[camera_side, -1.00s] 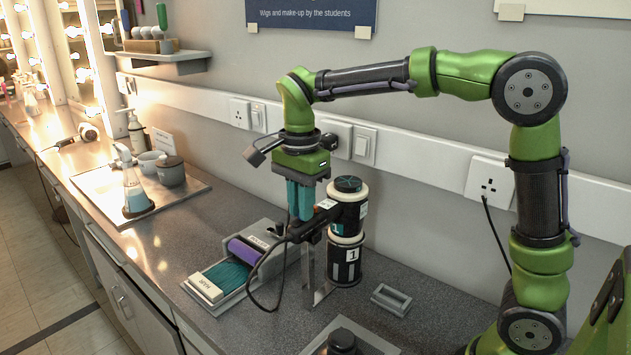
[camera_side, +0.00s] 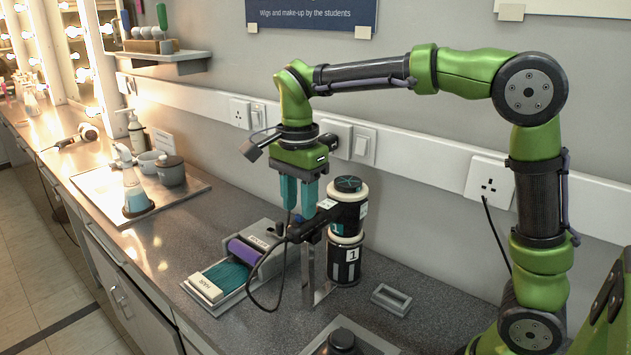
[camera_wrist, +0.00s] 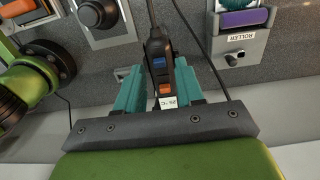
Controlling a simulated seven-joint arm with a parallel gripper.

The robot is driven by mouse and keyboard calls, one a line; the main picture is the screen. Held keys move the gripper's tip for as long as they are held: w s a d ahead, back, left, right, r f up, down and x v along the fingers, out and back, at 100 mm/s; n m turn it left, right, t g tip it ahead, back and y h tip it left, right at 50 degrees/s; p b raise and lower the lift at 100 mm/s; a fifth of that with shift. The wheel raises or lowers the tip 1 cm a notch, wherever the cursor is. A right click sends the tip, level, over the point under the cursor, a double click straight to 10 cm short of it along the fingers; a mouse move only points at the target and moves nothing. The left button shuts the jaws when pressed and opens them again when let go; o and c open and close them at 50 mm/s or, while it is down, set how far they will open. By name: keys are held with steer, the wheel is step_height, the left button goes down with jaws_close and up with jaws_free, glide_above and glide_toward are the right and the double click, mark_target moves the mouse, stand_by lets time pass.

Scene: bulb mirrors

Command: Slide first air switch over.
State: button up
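The black handle of a dryer-like device (camera_side: 314,222) sticks out from a black and white cylinder (camera_side: 347,258) marked "1" that stands upright on the counter. In the wrist view the handle (camera_wrist: 155,48) shows a blue switch (camera_wrist: 159,63), an orange switch (camera_wrist: 166,89) and a small white label. My gripper (camera_side: 300,210) points down just above the handle. Its teal fingers are apart and empty. In the wrist view my gripper's fingers (camera_wrist: 159,72) lie to either side of the handle. Whether they touch it I cannot tell.
A grey tray with a purple roller (camera_side: 244,250) and teal bristles (camera_side: 226,274) lies left of the device. A small grey holder (camera_side: 391,299) sits at right. A black cable loops in front of the handle. The wall with sockets (camera_side: 488,183) is close behind.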

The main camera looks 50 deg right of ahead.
steer(key=shift+r, duration=2.5)
steer(key=shift+r, duration=0.15)
step_height(320, 180, up, 12)
